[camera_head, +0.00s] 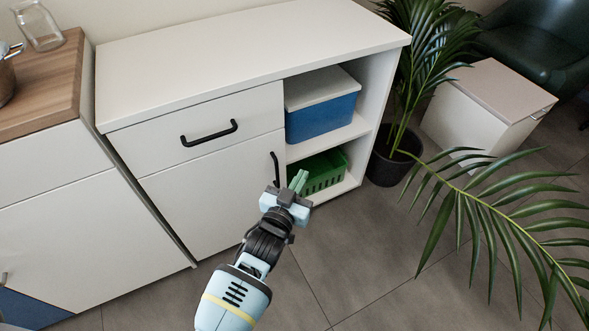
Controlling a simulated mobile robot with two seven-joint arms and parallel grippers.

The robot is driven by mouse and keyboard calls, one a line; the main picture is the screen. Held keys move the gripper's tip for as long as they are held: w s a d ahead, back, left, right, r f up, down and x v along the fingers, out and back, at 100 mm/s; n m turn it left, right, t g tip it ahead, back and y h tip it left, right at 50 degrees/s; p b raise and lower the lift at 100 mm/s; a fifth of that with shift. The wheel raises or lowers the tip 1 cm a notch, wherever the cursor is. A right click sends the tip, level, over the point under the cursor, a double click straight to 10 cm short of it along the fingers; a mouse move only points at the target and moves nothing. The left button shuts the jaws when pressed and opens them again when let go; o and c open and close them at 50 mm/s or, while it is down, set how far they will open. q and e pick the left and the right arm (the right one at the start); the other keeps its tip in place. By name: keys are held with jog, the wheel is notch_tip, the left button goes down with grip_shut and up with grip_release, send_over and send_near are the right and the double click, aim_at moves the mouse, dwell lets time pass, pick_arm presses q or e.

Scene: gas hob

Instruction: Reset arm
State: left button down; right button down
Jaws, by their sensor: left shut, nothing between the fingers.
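My left gripper (299,180) is in front of the white cabinet (203,204), close to the black vertical handle (275,168) of its door. Its fingers are shut with nothing between them. I cannot tell whether it touches the handle. The forearm (236,297) of this arm reaches up from the bottom of the view. My right gripper is not in view.
The cabinet's open shelves hold a blue box with a white lid (321,113) and a green basket (324,173). A potted palm (391,160) stands to the right. A wood-topped counter (47,87) is at left. Grey floor (370,262) is free in front.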

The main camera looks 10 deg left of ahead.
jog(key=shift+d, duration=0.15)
